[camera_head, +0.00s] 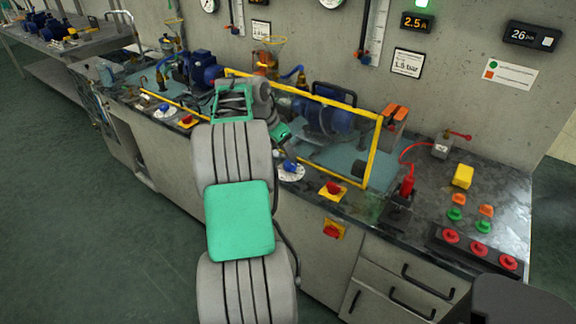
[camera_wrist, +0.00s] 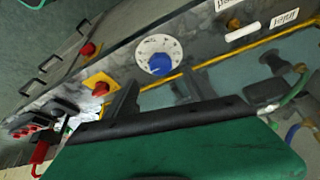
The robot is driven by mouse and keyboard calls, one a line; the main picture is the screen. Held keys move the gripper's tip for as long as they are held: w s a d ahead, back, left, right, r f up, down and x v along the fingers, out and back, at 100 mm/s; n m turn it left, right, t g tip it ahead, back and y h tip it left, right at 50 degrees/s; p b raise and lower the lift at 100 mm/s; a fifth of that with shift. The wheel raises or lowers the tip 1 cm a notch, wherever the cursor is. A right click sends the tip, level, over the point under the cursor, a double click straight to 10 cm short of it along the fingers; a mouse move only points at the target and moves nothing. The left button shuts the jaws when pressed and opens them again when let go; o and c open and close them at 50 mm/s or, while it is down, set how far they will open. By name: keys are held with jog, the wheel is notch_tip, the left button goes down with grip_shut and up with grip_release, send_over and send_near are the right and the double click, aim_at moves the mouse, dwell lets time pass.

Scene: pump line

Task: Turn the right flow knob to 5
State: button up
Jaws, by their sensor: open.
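The right flow knob (camera_head: 290,165) is a blue knob on a white round dial at the bench's front edge. In the wrist view the knob (camera_wrist: 158,65) sits on its marked dial, just beyond the fingertips. Its pointer and the dial numbers are too small to read. My gripper (camera_head: 288,150) is close above and behind the knob, partly hidden by my arm. In the wrist view my gripper (camera_wrist: 160,88) shows two dark fingers spread apart with nothing between them. The fingers appear apart from the knob.
A yellow guard frame (camera_head: 375,150) encloses a blue pump (camera_head: 325,118) behind the knob. A red switch on a yellow plate (camera_head: 333,190) is to the right. Another blue knob (camera_head: 165,109) is at left. Red push buttons (camera_head: 480,251) are at far right.

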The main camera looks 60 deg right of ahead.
aim_at(290, 164)
jog(key=x, duration=0.6)
jog(key=shift+d+f, duration=0.1)
jog(key=shift+f, duration=0.25)
jog(key=c, duration=1.4)
